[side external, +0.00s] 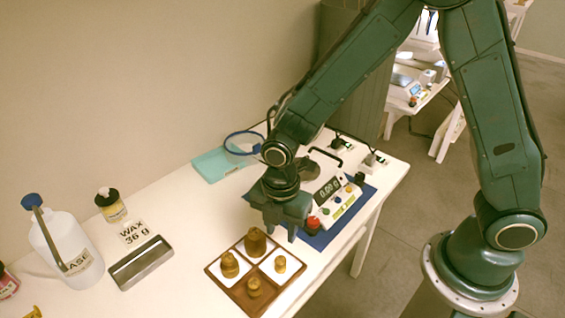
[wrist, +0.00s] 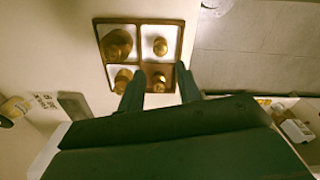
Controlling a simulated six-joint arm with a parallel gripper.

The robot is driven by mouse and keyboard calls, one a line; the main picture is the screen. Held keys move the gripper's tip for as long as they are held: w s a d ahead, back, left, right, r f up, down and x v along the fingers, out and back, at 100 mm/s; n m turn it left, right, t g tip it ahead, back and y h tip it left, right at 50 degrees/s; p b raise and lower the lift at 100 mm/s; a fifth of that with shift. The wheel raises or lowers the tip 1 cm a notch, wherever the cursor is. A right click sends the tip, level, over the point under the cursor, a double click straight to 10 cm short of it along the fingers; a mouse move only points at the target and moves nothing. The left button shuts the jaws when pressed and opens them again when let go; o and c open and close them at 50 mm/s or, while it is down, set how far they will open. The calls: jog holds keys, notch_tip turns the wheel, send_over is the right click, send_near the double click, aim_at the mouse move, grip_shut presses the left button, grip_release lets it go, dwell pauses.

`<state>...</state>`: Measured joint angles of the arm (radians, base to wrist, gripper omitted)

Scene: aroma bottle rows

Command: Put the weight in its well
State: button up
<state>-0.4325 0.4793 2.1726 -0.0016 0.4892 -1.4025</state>
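A brown wooden tray (side external: 213,270) with square wells holds several brass knobbed weights. The largest weight (side external: 255,241) stands in the back well, one (side external: 229,265) in the left, a smaller one (side external: 280,265) in the right and another (side external: 254,288) in the front. Three wells show a white floor; the front one looks brown. My gripper (side external: 284,226) is above the table between tray and scale. In the wrist view my gripper (wrist: 160,72) has its fingers apart, with one weight (wrist: 158,82) seen between them and nothing visibly held.
A scale (side external: 335,195) reading about 0.00 g sits on a blue mat (side external: 350,217), with a red-topped object (side external: 313,225) at its front. A metal trough (side external: 140,266), a WAX 36 g card (side external: 140,232), a white bottle (side external: 68,250) and a small jar (side external: 111,206) stand left.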

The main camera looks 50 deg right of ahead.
jog(key=shift+r, duration=0.3)
dwell(0.5)
jog(key=s+d+r+m+t, duration=0.1)
jog(key=s+d+r+m, duration=0.1)
jog(key=d+r+m, duration=0.45)
jog(key=s+d+r+m+t, duration=0.2)
jog(key=r+m, duration=0.2)
jog(key=r, duration=0.5)
jog(key=s+d+r+m+t, duration=0.2)
jog(key=s+d+r+m, duration=0.5)
jog(key=s+m, duration=0.3)
jog(key=shift+s+r+t, duration=0.2)
jog(key=shift+s+t, duration=0.1)
jog(key=shift+s, duration=0.5)
jog(key=shift+m, duration=0.25)
